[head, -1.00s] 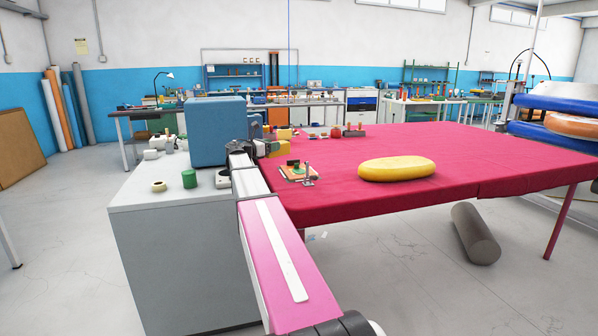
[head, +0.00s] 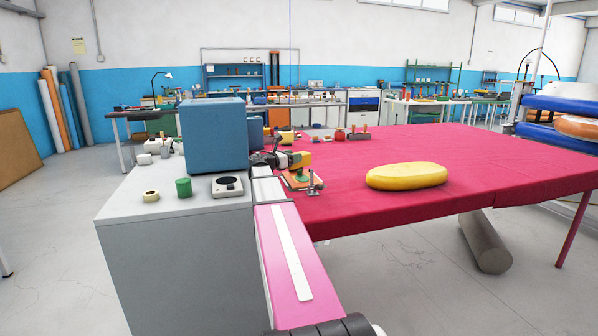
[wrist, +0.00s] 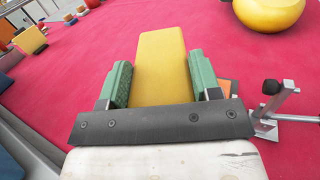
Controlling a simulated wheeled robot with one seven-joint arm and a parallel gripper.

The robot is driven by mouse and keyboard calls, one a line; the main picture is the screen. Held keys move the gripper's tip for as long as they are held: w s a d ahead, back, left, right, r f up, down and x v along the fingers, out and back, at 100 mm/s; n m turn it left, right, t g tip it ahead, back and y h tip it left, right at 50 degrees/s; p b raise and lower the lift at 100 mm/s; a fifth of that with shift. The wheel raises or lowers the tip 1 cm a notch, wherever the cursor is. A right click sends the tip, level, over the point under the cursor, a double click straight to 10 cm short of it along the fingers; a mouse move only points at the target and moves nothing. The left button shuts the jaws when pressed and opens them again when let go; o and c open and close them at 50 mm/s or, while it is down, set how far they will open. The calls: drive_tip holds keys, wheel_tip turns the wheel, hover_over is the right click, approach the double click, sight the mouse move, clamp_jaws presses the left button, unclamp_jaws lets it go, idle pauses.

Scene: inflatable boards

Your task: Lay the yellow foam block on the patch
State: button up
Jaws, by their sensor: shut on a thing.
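My gripper (head: 285,160) has green-padded fingers and is shut on the yellow foam block (wrist: 160,62). In the wrist view the block sticks out beyond the fingertips (wrist: 156,80). In the head view the block (head: 300,160) is above the red-covered table near its left edge. A flat orange piece (head: 298,183), which looks like the patch, lies just below the block with something green on it. In the wrist view only a corner of orange (wrist: 234,85) shows right of the fingers; the rest is hidden by my gripper.
A metal clamp (head: 313,184) stands beside the orange piece, close to my gripper's right in the wrist view (wrist: 272,105). A yellow oval float (head: 406,176) lies to the right. A blue box (head: 213,135) stands on the grey cabinet (head: 150,205) at left. The table's middle is clear.

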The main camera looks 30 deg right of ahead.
drive_tip(key=shift+s+d+f, duration=0.85)
drive_tip(key=shift+s+d, duration=0.1)
drive_tip(key=shift+s, duration=0.05)
drive_tip(key=shift+f, duration=2)
drive_tip(key=shift+f, duration=0.1)
drive_tip(key=o, duration=0.9)
drive_tip(key=shift+a, duration=0.1)
drive_tip(key=a, duration=0.4)
drive_tip(key=s+a, duration=0.1)
drive_tip(key=a, duration=0.2)
drive_tip(key=s+a, duration=0.1)
drive_tip(key=a, duration=0.3)
drive_tip(key=shift+a, duration=0.35)
